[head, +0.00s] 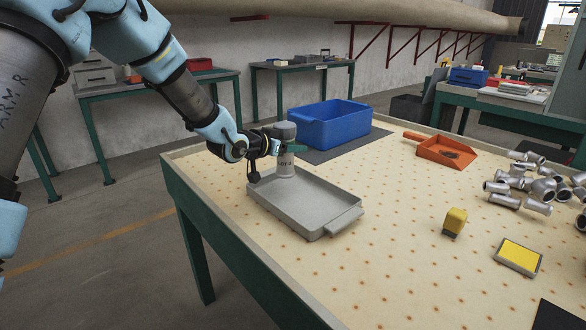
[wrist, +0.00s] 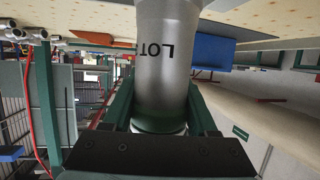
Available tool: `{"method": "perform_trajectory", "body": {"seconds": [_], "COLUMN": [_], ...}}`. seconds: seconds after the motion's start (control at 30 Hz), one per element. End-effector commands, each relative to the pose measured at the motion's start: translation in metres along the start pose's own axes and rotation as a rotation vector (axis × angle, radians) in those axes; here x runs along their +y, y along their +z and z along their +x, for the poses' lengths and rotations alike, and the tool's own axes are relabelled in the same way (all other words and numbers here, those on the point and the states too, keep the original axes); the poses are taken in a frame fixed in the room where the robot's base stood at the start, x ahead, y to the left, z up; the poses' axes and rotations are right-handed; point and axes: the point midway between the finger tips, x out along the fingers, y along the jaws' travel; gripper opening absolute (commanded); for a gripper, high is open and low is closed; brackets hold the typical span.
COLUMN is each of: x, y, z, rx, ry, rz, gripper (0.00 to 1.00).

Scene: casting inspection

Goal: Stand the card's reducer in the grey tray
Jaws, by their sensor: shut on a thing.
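A grey metal reducer (head: 285,166) with dark lettering on its side stands upright in my gripper (head: 286,149). In the wrist view the reducer (wrist: 165,55) shows the letters "LOT", upside down, between two green fingers (wrist: 166,112). My gripper is shut on it. The grey tray (head: 336,221) lies on the table's left part. The reducer is at the tray's far left end, its lower end at or just above the floor; I cannot tell whether it touches. I cannot make out a card.
A blue bin (head: 328,128) stands behind the tray on a dark mat. An orange dustpan (head: 447,152), a yellow block (head: 454,222), a yellow pad in a frame (head: 518,256) and several loose pipe fittings (head: 540,185) lie to the right. The tray's nearer part is empty.

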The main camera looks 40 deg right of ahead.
Motion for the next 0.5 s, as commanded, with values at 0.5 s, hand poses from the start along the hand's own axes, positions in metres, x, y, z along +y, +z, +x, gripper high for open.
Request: {"method": "perform_trajectory", "body": {"seconds": [0.5], "x": [0.000], "y": [0.044], "z": [0.017], "rx": [0.003], "ry": [0.000], "rz": [0.001], "gripper": [0.00]}}
